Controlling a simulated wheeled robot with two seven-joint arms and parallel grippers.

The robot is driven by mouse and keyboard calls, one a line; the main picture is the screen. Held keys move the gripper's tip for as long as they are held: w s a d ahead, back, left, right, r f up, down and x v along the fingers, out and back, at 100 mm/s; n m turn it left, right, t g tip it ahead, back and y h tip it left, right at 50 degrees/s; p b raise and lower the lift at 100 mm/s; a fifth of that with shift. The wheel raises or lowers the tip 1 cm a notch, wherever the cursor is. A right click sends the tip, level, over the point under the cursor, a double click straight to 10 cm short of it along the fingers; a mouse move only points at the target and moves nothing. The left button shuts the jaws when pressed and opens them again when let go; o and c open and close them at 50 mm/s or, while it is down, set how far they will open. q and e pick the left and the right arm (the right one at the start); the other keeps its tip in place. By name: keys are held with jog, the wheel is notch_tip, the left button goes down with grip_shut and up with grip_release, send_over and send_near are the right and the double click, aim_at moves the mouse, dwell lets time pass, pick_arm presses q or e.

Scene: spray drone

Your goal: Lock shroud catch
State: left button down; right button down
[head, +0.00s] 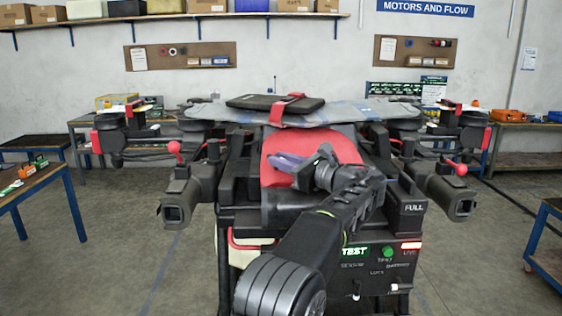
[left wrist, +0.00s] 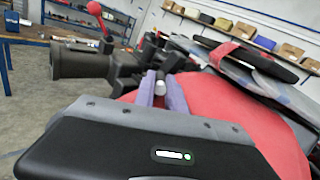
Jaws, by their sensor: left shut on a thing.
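The spray drone stands on a dark stand in the middle of the head view. Its red shroud (head: 342,150) covers the front of the body, and it also shows in the left wrist view (left wrist: 262,125). My left gripper (head: 284,161) reaches in front of the shroud, its purple fingers at the red surface. In the left wrist view the fingers (left wrist: 160,88) are shut on a small pale, rounded piece (left wrist: 159,87), which looks like the shroud catch. Most of the catch is hidden by the fingers, so its position cannot be told. My right gripper is not in view.
A dark pad (head: 262,103) under a red strap lies on top of the drone. Dark tube-like parts (head: 178,208) jut forward on both sides. Work tables (head: 40,190) stand left and right.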

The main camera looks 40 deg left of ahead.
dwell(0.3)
pick_arm(q)
jog(key=c, duration=1.4)
grip_release()
jog(key=shift+d+f, duration=0.1)
jog(key=shift+d, duration=0.4)
jog(key=d, duration=0.2)
jog(key=d+b, duration=0.1)
jog(key=d, duration=0.1)
jog(key=d+b, duration=0.1)
jog(key=d, duration=0.1)
jog(key=shift+s, duration=0.35)
jog(key=shift+s+d, duration=0.15)
jog(key=shift+d, duration=0.2)
